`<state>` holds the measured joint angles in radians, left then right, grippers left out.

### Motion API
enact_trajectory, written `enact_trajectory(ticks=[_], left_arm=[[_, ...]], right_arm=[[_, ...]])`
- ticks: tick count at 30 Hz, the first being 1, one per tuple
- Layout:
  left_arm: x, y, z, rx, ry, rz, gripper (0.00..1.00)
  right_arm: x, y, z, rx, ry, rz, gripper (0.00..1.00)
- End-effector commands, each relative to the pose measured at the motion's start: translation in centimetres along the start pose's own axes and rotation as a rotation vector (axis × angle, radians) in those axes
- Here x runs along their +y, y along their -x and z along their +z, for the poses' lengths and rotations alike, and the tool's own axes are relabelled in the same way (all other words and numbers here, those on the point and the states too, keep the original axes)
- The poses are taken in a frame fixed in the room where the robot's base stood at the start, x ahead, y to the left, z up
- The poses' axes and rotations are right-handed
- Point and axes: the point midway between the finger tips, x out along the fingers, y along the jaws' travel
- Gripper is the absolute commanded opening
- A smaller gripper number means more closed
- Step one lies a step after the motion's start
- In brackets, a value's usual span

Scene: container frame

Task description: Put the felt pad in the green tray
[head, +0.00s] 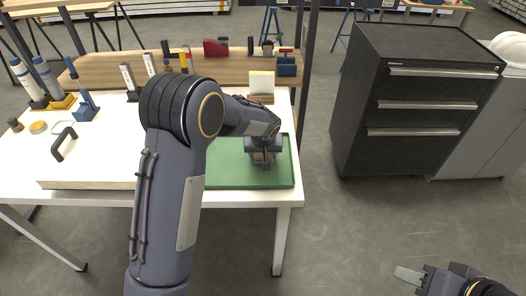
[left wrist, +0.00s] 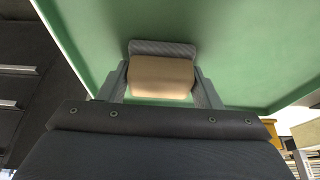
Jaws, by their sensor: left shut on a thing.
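The green tray (head: 225,172) lies at the right front of the white table, and its green floor and rim fill much of the left wrist view (left wrist: 240,50). My left gripper (head: 262,162) is over the tray, pointing down. In the left wrist view its fingers (left wrist: 160,82) are shut on the felt pad (left wrist: 160,77), a tan block with a ribbed grey part at its far side. The pad is over the tray floor; I cannot tell if it touches it. My right gripper (head: 410,276) is at the bottom right, away from the table; its opening is unclear.
A white board (head: 95,170) with a black handle (head: 63,143) lies left of the tray, partly behind my arm. Bottles (head: 48,75), clamps and blocks stand along the back. A black drawer cabinet (head: 410,100) stands to the right across open floor.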

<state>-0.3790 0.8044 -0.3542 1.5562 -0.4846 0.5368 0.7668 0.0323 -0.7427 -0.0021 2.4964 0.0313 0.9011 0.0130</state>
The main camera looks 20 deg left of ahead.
Motion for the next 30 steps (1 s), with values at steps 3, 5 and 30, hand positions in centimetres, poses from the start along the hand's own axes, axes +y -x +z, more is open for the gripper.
enact_trajectory(ticks=[3,5,30], left_arm=[[0.0,0.1,-0.1,0.001,0.000,0.000,0.34],[0.0,0.0,0.0,0.001,0.000,0.000,0.34],[0.1,3.3,-0.1,0.005,0.000,0.003,0.80]], right_arm=[[0.0,0.0,0.0,0.000,0.000,0.000,0.40],[0.0,-0.1,0.0,0.000,0.000,0.000,0.40],[0.1,-0.2,0.1,0.000,0.000,0.000,0.40]])
